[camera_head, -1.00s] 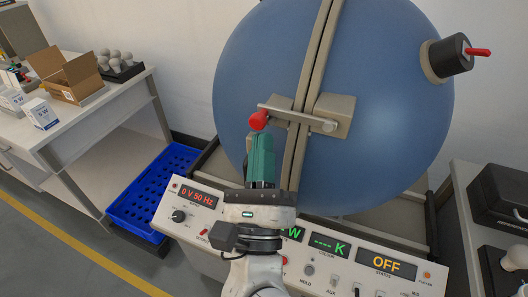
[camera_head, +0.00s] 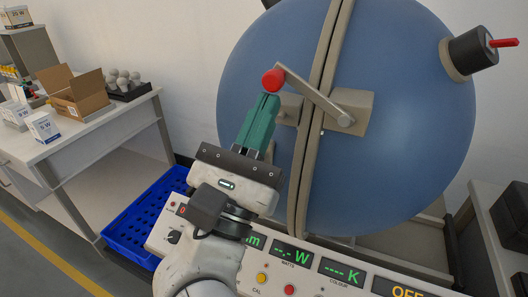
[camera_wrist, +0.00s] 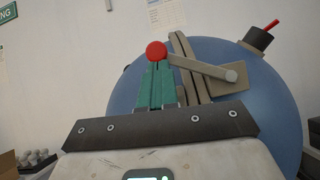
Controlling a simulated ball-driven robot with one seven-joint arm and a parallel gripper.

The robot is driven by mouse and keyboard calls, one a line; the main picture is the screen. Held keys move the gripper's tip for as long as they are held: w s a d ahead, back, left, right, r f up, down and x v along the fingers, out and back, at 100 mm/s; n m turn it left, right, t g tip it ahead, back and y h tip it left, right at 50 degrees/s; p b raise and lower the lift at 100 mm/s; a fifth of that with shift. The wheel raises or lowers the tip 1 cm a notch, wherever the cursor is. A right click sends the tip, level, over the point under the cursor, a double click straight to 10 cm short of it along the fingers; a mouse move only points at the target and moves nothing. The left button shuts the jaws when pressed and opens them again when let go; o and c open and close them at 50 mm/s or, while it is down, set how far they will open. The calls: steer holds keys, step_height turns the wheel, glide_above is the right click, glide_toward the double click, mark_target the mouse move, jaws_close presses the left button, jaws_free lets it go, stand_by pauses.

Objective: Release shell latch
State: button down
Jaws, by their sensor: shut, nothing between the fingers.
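The shell latch is a grey lever (camera_head: 315,97) with a red knob (camera_head: 273,79) at its left end. It pivots on a beige block (camera_head: 354,111) on the right half of the blue sphere (camera_head: 400,150). The lever slants up to the left, its knob end above the left beige block (camera_head: 289,108). My gripper (camera_head: 268,97) has green fingers, shut and empty, with the tips right below the knob. In the wrist view the knob (camera_wrist: 157,50) sits at the fingertips (camera_wrist: 158,66); I cannot tell whether they touch.
A control panel (camera_head: 318,262) with displays runs below the sphere. A blue crate (camera_head: 150,215) stands on the floor at left. A bench (camera_head: 90,135) behind it holds an open cardboard box (camera_head: 75,95) and bulbs (camera_head: 122,80). A red-handled port (camera_head: 478,52) juts from the sphere's upper right.

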steer(key=d+r+m+g+h+b, duration=0.1)
steer(key=r+m+g+h+b, duration=0.2)
steer(key=m, duration=0.4)
steer(key=s+d+r+m+g+h+b, duration=0.1)
steer(key=d+r+m+g+h+b, duration=0.1)
steer(key=m+g+b, duration=0.4)
steer(key=shift+d+r+m+h, duration=0.15)
steer(key=shift+r+m+h, duration=0.35)
steer(key=shift+m+h, duration=0.7)
steer(key=shift+s+r, duration=0.1)
